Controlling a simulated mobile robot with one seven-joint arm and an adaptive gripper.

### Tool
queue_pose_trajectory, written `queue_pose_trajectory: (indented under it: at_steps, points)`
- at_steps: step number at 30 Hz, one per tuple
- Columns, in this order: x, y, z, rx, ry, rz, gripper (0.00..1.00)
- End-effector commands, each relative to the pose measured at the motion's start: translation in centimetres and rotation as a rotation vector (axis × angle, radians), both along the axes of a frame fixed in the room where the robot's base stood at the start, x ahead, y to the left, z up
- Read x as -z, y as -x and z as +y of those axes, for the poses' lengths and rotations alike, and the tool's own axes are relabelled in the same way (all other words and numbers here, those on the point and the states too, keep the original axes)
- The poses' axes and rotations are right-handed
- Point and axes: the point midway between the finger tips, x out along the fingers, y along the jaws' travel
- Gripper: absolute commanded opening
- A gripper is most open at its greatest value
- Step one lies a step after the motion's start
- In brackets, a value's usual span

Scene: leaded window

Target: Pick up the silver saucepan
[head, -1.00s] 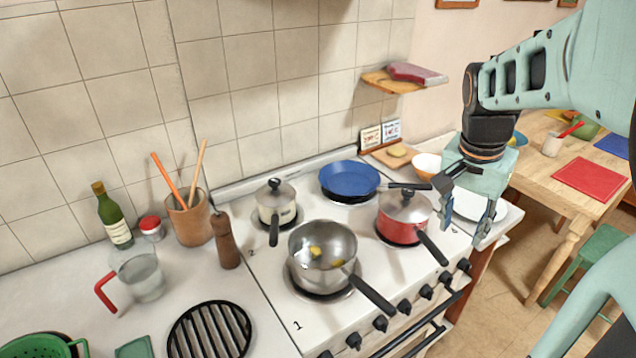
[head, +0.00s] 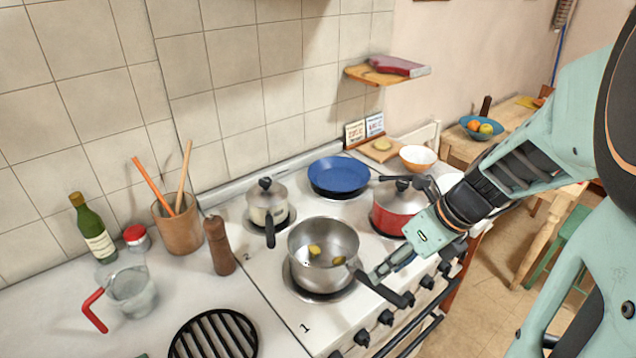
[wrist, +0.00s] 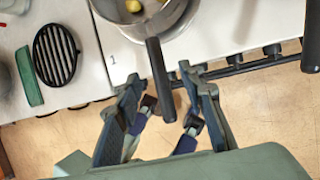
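The silver saucepan (head: 312,272) sits on the front left burner, upright, with small yellow pieces inside. Its black handle (head: 382,287) points toward the front right of the stove. My gripper (head: 378,271) is at the handle, right of the pan. In the wrist view my gripper (wrist: 160,86) is open, with one finger on each side of the handle (wrist: 158,75). There is a visible gap on both sides, and nothing is held. Only the lower part of the saucepan (wrist: 163,25) shows there. Exact height over the handle is hard to tell.
A red pot (head: 388,215) stands close behind my gripper, partly hidden by it. A cream pot (head: 262,208) and a blue pan (head: 338,176) are on the rear burners. Stove knobs (head: 385,317) line the front edge. A black trivet (head: 215,335) lies left.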

Motion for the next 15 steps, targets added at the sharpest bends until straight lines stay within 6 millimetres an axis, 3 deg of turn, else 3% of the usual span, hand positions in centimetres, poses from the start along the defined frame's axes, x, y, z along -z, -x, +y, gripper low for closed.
queue_pose_trajectory:
  at_steps: [8, 15]
  points:
    - [2.4, -0.4, 1.0, -0.003, 0.001, 0.001, 0.37]
    - [5.6, -0.9, 2.4, -0.004, 0.002, 0.002, 0.37]
